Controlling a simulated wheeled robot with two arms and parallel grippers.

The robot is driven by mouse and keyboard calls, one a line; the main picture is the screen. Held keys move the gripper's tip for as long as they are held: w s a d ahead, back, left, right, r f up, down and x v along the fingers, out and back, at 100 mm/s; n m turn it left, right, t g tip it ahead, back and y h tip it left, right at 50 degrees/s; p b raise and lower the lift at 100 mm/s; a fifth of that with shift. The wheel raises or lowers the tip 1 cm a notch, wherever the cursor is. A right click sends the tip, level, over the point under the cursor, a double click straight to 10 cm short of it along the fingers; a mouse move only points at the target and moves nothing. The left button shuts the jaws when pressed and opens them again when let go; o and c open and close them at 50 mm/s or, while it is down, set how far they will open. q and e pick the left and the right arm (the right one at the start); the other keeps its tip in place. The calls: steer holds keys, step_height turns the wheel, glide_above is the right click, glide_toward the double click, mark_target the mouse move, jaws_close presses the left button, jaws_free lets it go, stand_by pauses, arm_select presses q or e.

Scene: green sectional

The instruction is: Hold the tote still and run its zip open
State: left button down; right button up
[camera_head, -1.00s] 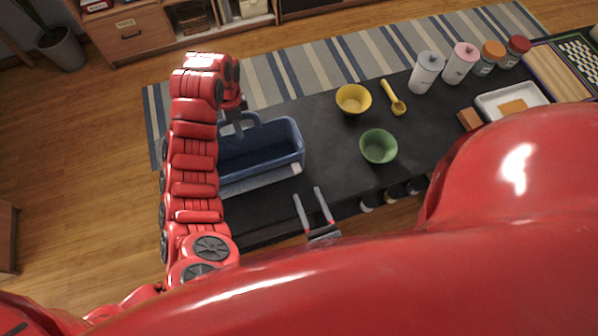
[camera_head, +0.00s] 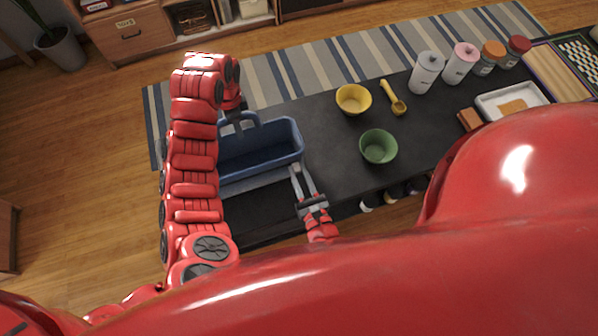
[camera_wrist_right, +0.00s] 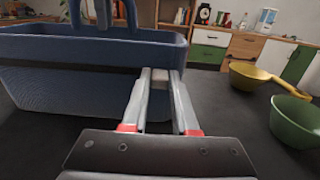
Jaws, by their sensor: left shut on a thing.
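The blue tote (camera_head: 262,160) stands on the dark table, its handle raised; it fills the left of the right wrist view (camera_wrist_right: 75,95). My left gripper (camera_head: 235,117) is shut on the tote at its handle side; the exact contact is partly hidden by the arm. A small pale grey block, seemingly the zip pull (camera_wrist_right: 159,78), sits at the tote's near right corner. My right gripper (camera_head: 301,168) has its fingertips on either side of this block, close to it. I cannot tell whether the fingers press on it.
Bottles and jars (camera_head: 427,72) and a white tray (camera_head: 511,101) stand farther right. The table between tote and green bowl is clear.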

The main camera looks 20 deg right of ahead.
jaws_close()
stand_by(1.0)
